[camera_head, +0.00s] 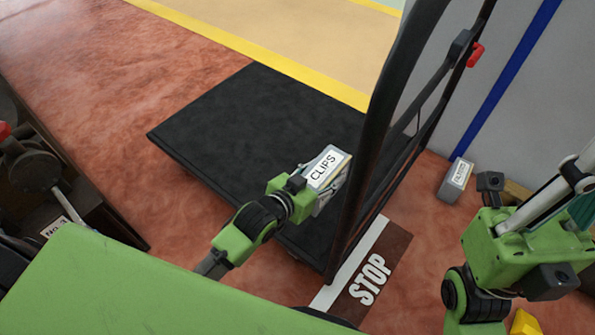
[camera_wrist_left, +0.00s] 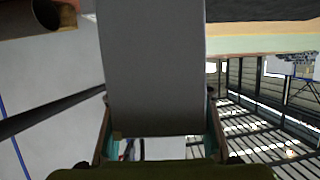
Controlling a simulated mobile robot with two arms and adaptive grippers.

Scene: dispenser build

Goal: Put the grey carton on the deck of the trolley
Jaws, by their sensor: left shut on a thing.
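The grey carton (camera_head: 325,168) has a white label reading CLIPS and a yellowish edge. My left gripper (camera_head: 318,192) is shut on it. In the left wrist view the carton (camera_wrist_left: 152,70) is a plain grey block between the two fingers. The trolley has a flat black deck (camera_head: 250,110) and a tall dark handle frame (camera_head: 372,135) at its right end. The carton shows over the deck's right part, close to the handle frame. Its height above the deck is hard to tell. The deck is bare.
Another grey box (camera_head: 456,180) with a label stands on the red floor by the wall, right of the handle. A STOP floor marking (camera_head: 370,280) lies beside the trolley. A dark bench with machinery (camera_head: 40,180) is at left. A red catch (camera_head: 475,54) sticks out from the handle.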

